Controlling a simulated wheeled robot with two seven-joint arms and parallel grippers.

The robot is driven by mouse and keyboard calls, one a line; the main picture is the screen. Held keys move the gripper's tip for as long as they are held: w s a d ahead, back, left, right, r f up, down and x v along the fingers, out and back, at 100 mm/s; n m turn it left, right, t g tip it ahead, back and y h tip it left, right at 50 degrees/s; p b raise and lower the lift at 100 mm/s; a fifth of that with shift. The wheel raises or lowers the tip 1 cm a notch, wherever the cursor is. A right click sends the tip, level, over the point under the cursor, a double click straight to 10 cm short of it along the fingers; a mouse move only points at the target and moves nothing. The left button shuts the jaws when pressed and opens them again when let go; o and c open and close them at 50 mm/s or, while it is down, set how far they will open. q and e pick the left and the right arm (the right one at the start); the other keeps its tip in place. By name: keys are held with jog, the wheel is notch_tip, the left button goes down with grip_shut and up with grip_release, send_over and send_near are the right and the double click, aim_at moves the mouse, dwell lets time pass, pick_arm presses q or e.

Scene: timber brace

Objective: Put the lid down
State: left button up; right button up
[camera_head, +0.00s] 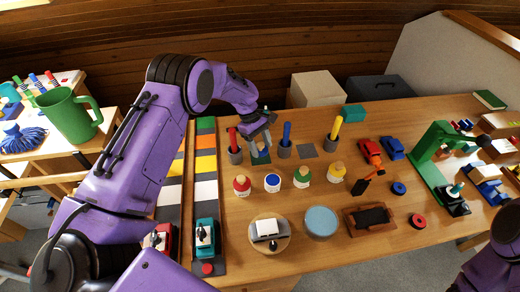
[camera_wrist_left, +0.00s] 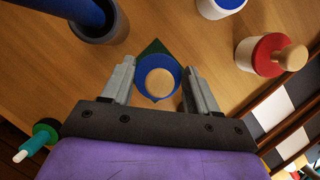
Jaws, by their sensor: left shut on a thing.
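My left gripper (camera_head: 261,138) is over the back middle of the table. In the left wrist view its fingers (camera_wrist_left: 160,75) are shut on a blue round lid (camera_wrist_left: 148,71) with a pale wooden knob. The lid is directly over a dark green square (camera_wrist_left: 154,46), whose corners show around it. I cannot tell whether the lid touches the square. The square (camera_head: 260,159) also shows in the head view, below the fingers. A white jar with a blue top (camera_head: 272,183) shows no knob and stands in front. My right gripper is out of view.
Red-lidded (camera_head: 241,186), green-lidded (camera_head: 302,178) and yellow-lidded (camera_head: 337,172) jars stand in the same row. Grey holders with red (camera_head: 233,138), blue (camera_head: 286,133) and yellow (camera_head: 336,128) rods stand near the gripper. A bare grey square (camera_head: 307,151) lies to the right.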

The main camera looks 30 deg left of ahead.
aim_at(260, 150)
pick_arm(q)
notch_tip(260, 150, down, 3)
jog(key=shift+a+f, duration=0.1)
jog(key=shift+f, duration=0.1)
jog(key=shift+w, duration=0.1)
jog(key=shift+f, duration=0.1)
jog(key=shift+f, duration=0.15)
jog(key=o, duration=1)
jog(key=shift+r+p, duration=0.3)
jog(key=shift+r, duration=0.15)
jog(key=shift+b+v, duration=1.05)
jog(key=shift+v, duration=4.75)
